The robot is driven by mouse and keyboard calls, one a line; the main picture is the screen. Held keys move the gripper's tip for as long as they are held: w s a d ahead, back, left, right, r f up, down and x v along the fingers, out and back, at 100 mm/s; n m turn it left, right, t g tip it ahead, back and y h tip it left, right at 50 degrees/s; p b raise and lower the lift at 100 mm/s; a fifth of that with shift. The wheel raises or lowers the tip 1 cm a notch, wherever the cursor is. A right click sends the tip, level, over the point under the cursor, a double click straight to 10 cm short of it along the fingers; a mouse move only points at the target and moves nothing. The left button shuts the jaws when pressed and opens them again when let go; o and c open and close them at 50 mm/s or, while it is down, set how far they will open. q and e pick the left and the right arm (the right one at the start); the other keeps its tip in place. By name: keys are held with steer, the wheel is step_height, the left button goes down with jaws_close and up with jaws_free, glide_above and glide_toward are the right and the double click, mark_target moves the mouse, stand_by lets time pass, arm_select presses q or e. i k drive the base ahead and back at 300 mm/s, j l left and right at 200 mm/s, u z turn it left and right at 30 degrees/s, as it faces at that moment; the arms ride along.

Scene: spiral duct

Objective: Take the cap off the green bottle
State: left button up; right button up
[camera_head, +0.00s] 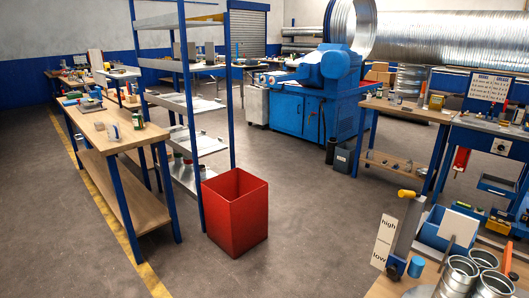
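Neither of my grippers shows in the head view. I cannot clearly make out a green bottle or its cap. A small green object (138,119) stands near the right end of the long wooden workbench (128,138) at the left. It is too small to tell whether it is the bottle.
A red bin (236,212) stands on the floor beside a blue shelf rack (193,103). A blue machine (318,98) stands behind. A cluttered bench with metal cans (460,275) and a blue bin (446,230) is at the lower right. The middle floor is clear.

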mark_target(379, 91)
steer(key=i+j+u, duration=0.25)
steer(key=i+u, duration=0.25)
steer(key=i+j+u, duration=0.1)
steer(key=i+u, duration=0.35)
steer(key=i+j+z, duration=0.15)
steer(key=i+z, duration=0.35)
steer(key=i, duration=0.25)
steer(key=i+l+z, duration=0.15)
steer(key=z, duration=0.25)
steer(key=i+z, duration=0.7)
steer(key=z, duration=0.15)
steer(key=i+j+z, duration=0.1)
steer(key=i+z, duration=0.65)
steer(key=i, duration=1.55)
steer(key=i+l+u, duration=0.1)
steer(key=i+u, duration=0.4)
steer(key=i, duration=1.6)
steer(key=i+j, duration=0.1)
steer(key=i, duration=0.2)
steer(key=z, duration=0.05)
